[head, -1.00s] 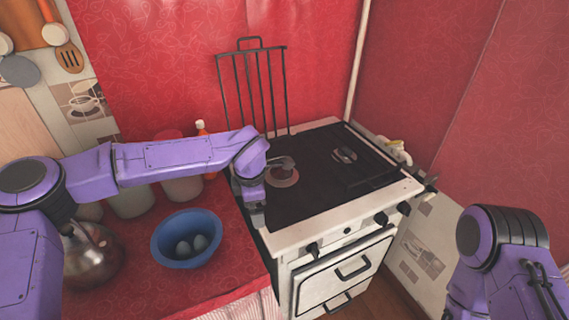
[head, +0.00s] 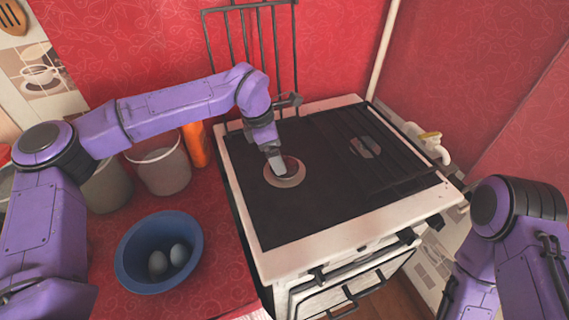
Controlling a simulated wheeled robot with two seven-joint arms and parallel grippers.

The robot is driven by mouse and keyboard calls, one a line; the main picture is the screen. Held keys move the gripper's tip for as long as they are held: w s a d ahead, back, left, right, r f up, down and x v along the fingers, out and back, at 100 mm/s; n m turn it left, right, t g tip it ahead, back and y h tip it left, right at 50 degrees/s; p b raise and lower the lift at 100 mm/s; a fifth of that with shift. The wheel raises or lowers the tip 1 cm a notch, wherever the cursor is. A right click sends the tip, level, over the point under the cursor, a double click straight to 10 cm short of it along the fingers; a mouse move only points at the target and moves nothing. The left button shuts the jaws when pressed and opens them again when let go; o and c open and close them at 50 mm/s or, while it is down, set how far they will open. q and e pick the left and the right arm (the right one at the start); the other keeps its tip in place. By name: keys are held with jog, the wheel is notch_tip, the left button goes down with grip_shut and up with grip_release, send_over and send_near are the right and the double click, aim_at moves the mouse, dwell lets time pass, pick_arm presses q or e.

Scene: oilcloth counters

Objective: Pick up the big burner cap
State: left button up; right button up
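The left burner on the stove shows as a pale tan ring (head: 284,184) around a dark centre. A dark cap (head: 293,167) at that centre is mostly hidden behind my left gripper (head: 279,171). The gripper points down at the burner, with its tip at or just above the centre. I cannot tell whether its fingers are open, or whether they touch the cap. A second burner (head: 365,147) sits farther right on the stove, partly under dark bars. My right arm shows at the lower right, but its gripper is out of view.
The white stove (head: 330,252) has a dark top. A black grate (head: 250,40) stands upright behind it. To the left, a blue bowl (head: 128,250) with eggs (head: 169,260), a grey pot (head: 162,170) and an orange bottle (head: 195,145) stand on the red counter (head: 215,262).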

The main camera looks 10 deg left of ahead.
aim_at(292, 165)
pick_arm(q)
jog(key=w+f, duration=0.1)
jog(key=f, duration=0.1)
jog(key=f+p, duration=0.1)
jog(key=f, duration=0.1)
jog(key=w+d+f, duration=0.1)
jog(key=f, duration=0.1)
jog(key=shift+w+d, duration=0.1)
jog(key=shift+w, duration=0.2)
jog(key=shift+s+r, duration=0.2)
jog(key=shift+s, duration=0.2)
jog(key=shift+c, duration=1.2)
jog(key=c, duration=0.7)
